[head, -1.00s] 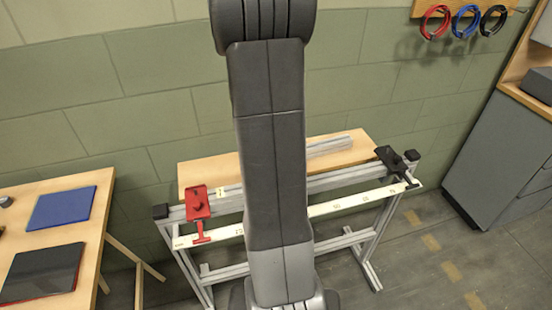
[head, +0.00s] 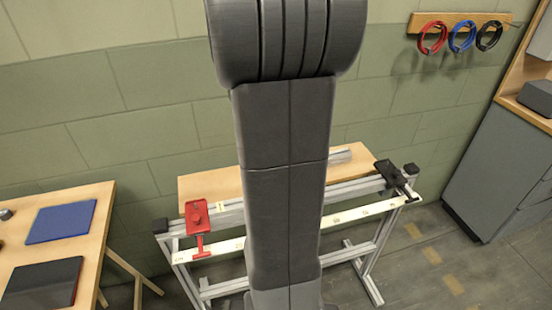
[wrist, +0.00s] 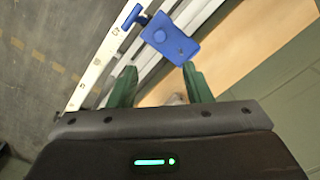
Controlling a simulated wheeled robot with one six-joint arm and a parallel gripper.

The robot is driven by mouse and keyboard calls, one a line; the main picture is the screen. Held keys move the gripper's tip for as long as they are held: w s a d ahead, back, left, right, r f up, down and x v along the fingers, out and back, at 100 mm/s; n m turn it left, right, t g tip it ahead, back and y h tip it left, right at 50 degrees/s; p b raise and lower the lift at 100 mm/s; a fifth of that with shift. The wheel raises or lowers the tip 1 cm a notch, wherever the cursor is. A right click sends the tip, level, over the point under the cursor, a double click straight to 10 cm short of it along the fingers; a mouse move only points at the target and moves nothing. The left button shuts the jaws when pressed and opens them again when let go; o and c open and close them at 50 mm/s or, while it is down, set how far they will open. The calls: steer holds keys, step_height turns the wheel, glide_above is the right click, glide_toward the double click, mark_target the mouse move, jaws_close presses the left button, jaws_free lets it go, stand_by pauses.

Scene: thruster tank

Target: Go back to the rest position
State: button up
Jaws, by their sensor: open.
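My gripper (wrist: 159,68) shows in the wrist view with its two green fingers apart and nothing between them. A blue clamp-like block (wrist: 172,40) sits on the rail beyond the fingertips, apart from them as far as I can tell. My arm fills the middle of the head view; the gripper is not visible there, and the blue block is hidden.
A metal frame with a white scale strip (head: 345,217) carries a red clamp (head: 197,213) and a black clamp (head: 392,176). A wooden board (head: 207,187) lies behind it. A table (head: 100,205) stands left, a grey cabinet (head: 500,165) right. Cable coils (head: 462,37) hang on the wall.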

step_height(320, 180, down, 14)
steer(key=shift+r+b, duration=0.1)
steer(key=shift+b, duration=0.3)
steer(key=shift+d, duration=0.1)
stand_by(0.6)
